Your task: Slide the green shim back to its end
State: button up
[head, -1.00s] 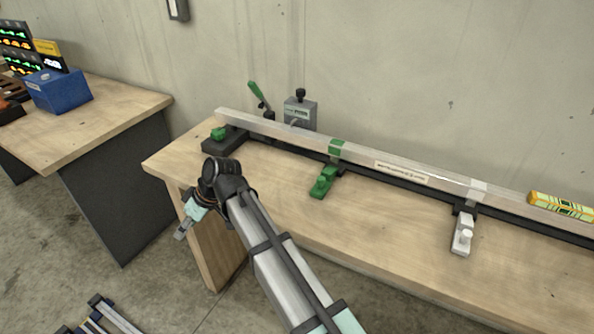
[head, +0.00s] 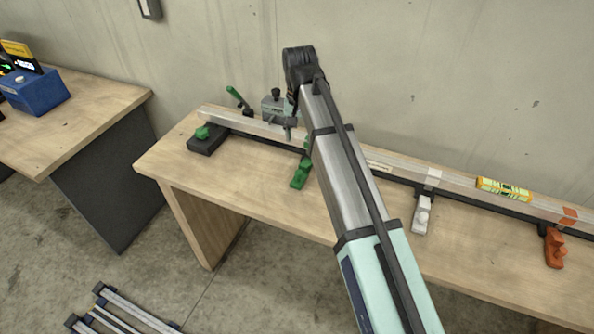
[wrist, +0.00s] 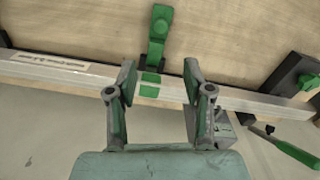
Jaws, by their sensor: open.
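The green shim (head: 301,173) lies on the bench at the front side of the long aluminium bar (head: 250,123), partly beside my arm. In the wrist view the green shim (wrist: 157,30) points away from the bar (wrist: 60,72), in line with a green band (wrist: 150,84) on it. My gripper (wrist: 160,80) is open over the bar, with one finger on each side of the green band, nothing held. In the head view my gripper (head: 289,126) is small and mostly hidden by my arm. Contact with the bar cannot be told.
A black end block (head: 206,143) with a green knob is at the bar's left end. A grey device (head: 276,105) and green lever (head: 236,95) stand behind the bar. A white shim (head: 422,214), orange shim (head: 554,248) and yellow level (head: 503,189) are to the right.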

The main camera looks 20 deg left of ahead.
aim_at(298, 173)
notch_tip(298, 173, down, 17)
jog(key=p, duration=0.4)
jog(key=shift+r, duration=0.1)
grip_shut()
jog(key=shift+s, duration=0.15)
